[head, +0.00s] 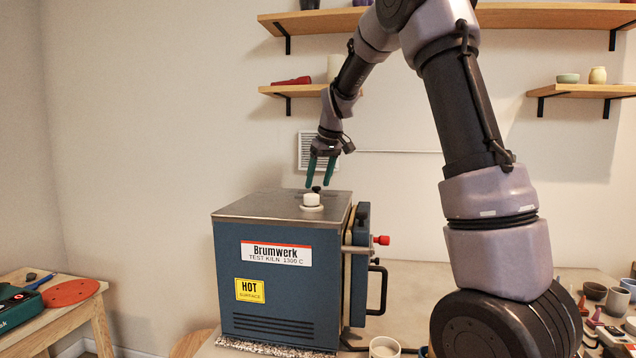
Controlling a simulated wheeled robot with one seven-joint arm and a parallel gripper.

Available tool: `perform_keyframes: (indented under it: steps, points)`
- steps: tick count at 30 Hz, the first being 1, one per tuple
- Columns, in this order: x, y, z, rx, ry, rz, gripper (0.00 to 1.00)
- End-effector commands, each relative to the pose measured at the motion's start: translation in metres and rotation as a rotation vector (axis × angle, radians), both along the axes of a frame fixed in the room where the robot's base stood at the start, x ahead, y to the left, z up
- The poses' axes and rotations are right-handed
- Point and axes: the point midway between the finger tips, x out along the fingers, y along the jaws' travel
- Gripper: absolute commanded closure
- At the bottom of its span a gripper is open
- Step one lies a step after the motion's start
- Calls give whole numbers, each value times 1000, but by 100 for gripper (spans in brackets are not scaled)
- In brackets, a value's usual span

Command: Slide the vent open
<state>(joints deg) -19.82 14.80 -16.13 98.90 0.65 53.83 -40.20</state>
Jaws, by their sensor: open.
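The kiln (276,290) is a blue box with a grey metal top, standing on the table. On its top sits a white round vent piece (312,200) with a small dark knob (316,189) above it. A pale disc lies under the white piece; whether any opening shows cannot be told. My gripper (319,186) points down over the vent from behind, with its two teal fingers apart. The fingertips are close to the knob, which appears between them; contact cannot be told. Nothing else shows between the fingers.
The kiln's door side has a red knob (381,240) and a black handle (377,290). A wall grille (313,152) is behind my gripper. Shelves (556,16) hang above.

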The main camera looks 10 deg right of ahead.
Motion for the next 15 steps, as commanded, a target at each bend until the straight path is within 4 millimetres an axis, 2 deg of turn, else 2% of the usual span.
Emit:
perform_keyframes:
  steps: [4,12,14,15]
  points:
    - [3,1,-8,0,0,0,36]
    - [3,1,-9,0,0,0,36]
    - [3,1,-9,0,0,0,59]
    - [3,1,-9,0,0,0,74]
